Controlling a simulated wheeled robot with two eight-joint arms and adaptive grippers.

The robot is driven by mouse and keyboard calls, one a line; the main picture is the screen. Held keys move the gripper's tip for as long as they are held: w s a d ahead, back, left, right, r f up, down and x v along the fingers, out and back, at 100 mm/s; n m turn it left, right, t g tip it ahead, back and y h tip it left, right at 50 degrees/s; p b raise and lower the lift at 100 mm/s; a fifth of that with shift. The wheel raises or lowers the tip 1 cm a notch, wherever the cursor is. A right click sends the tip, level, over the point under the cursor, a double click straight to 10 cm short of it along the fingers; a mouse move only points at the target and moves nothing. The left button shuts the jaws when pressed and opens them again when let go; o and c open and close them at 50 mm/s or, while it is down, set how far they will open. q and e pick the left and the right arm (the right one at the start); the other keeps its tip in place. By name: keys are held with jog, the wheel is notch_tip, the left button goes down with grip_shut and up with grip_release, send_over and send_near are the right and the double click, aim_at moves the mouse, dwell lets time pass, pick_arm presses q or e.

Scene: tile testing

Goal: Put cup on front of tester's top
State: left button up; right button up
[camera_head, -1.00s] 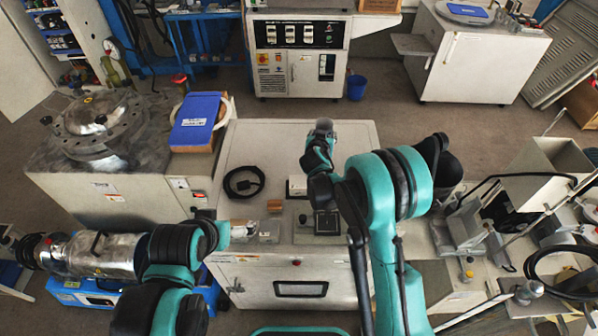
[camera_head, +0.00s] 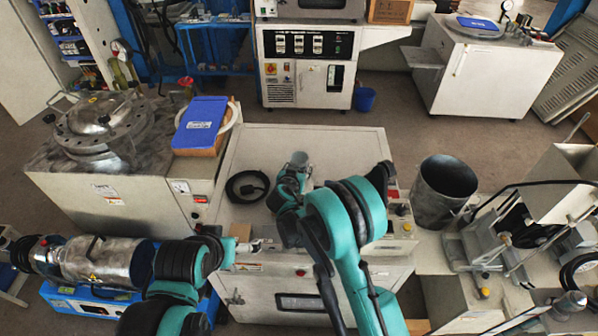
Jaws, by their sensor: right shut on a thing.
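The tester (camera_head: 330,140) is the white cabinet in the middle, with a broad pale top. My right gripper (camera_head: 298,165) is over the middle of that top, shut on a small grey metallic thing that looks like the cup (camera_head: 300,158). The gripper hides part of it, and its height above the top is hard to tell. My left gripper (camera_head: 252,246) is low at the tester's front left edge. It is small in view and its finger opening is unclear.
A blue binder (camera_head: 200,122) rests on the machine to the left. A large dark metal container (camera_head: 443,190) stands right of the tester. The tester's back top is clear.

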jog(key=shift+f, duration=0.25)
jog(key=o, duration=1.2)
jog(key=shift+s+f, duration=0.1)
jog(key=shift+f, duration=0.1)
